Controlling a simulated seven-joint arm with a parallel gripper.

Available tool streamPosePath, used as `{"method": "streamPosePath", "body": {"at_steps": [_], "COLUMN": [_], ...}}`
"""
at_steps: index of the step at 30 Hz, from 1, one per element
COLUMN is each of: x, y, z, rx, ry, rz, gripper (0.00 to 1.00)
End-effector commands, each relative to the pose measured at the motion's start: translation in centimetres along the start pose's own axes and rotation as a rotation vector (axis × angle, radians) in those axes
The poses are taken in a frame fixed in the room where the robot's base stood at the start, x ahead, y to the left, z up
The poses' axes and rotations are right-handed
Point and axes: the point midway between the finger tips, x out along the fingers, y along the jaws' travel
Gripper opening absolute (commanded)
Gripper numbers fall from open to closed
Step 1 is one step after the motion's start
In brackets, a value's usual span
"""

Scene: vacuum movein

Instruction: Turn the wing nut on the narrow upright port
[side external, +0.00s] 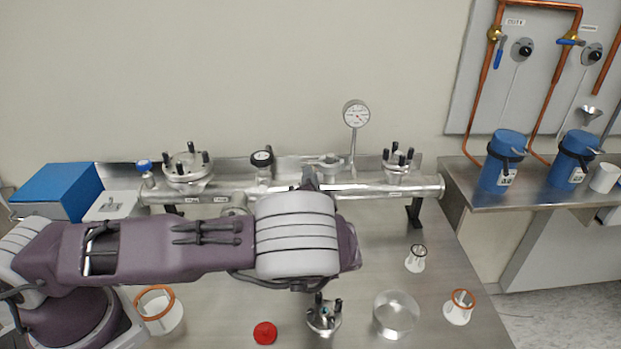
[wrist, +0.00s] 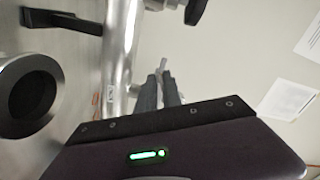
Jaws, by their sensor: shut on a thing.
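The long metal manifold pipe (side external: 360,189) runs across the bench, with several upright ports. A narrow upright port with a metal clamp (side external: 328,161) stands near its middle, left of the gauge. My gripper (side external: 309,180) reaches the pipe beside this clamp; my arm hides part of the port. In the wrist view, the dark fingers of my gripper (wrist: 159,80) are close together on a small grey metal piece, the wing nut (wrist: 163,64), which shows just past the fingertips. The fingers hide most of the wing nut, so its angle is hard to tell.
A dial gauge (side external: 356,115) rises right of the clamp. A black-knobbed valve (side external: 262,159) stands to the left. Bolted flanges (side external: 187,168) and (side external: 398,166) flank them. A red cap (side external: 265,333), glass dish (side external: 396,315) and white parts (side external: 459,307) lie in front.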

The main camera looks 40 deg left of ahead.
Motion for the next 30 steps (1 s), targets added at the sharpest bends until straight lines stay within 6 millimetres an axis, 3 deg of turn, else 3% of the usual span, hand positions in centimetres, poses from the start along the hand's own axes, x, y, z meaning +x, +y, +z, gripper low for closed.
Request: {"method": "streamPosePath", "body": {"at_steps": [18,30], "x": [-0.05,-0.01], "y": [0.23,0.27], "z": [-0.10,-0.18], "rx": [-0.578,-0.862], "ry": [0.001,0.001], "rz": [0.001,0.001], "gripper": [0.00,0.00]}}
